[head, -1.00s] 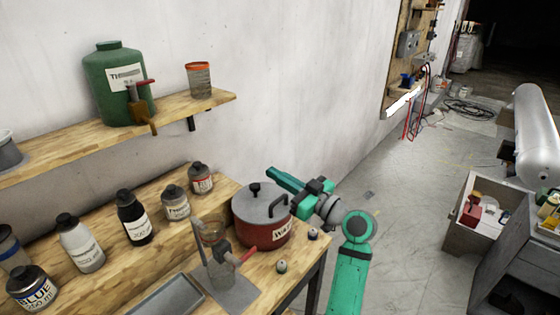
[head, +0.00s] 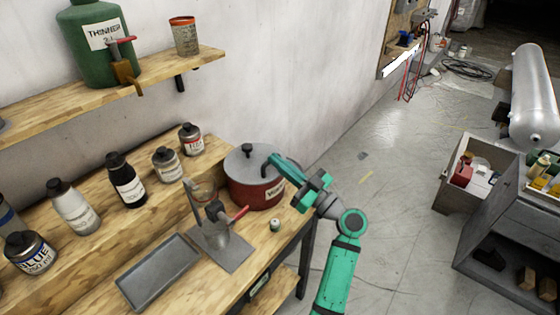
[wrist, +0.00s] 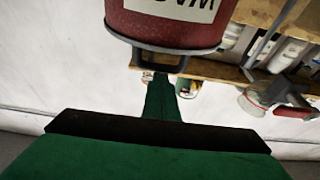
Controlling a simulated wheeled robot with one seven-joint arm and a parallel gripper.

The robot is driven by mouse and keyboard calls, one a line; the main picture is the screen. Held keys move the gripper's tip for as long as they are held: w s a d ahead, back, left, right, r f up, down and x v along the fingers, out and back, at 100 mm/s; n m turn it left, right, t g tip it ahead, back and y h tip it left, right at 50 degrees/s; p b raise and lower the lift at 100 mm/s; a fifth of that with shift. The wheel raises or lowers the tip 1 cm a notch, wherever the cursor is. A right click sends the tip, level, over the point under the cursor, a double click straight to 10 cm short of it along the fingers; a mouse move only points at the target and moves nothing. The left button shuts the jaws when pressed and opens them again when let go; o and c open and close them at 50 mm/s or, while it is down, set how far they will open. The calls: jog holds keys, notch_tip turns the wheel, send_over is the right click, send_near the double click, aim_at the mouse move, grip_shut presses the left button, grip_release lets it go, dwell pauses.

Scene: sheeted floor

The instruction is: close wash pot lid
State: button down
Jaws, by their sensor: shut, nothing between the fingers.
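The wash pot (head: 256,194) is red with a white label and stands on the wooden bench near its right end. Its grey lid (head: 240,163) with a black knob (head: 247,148) lies flat over the top; I cannot tell if a small gap remains at the rim. My green gripper (head: 273,158) is shut and empty, its tip at the pot's right side beside the dark handle. In the wrist view the red pot (wrist: 165,32) fills the top, and its handle (wrist: 165,62) is just beyond my narrow green fingers (wrist: 160,88). Whether they touch is unclear.
Several bottles line the bench's back. A small jar (head: 275,225) is near the front edge.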

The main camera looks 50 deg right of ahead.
jog(key=shift+w+f, duration=0.1)
jog(key=shift+f, duration=0.7)
jog(key=shift+r, duration=0.1)
notch_tip(320, 180, up, 5)
jog(key=s, duration=0.1)
jog(key=f+v, duration=0.2)
jog(key=v, duration=0.7)
jog(key=shift+f, duration=0.1)
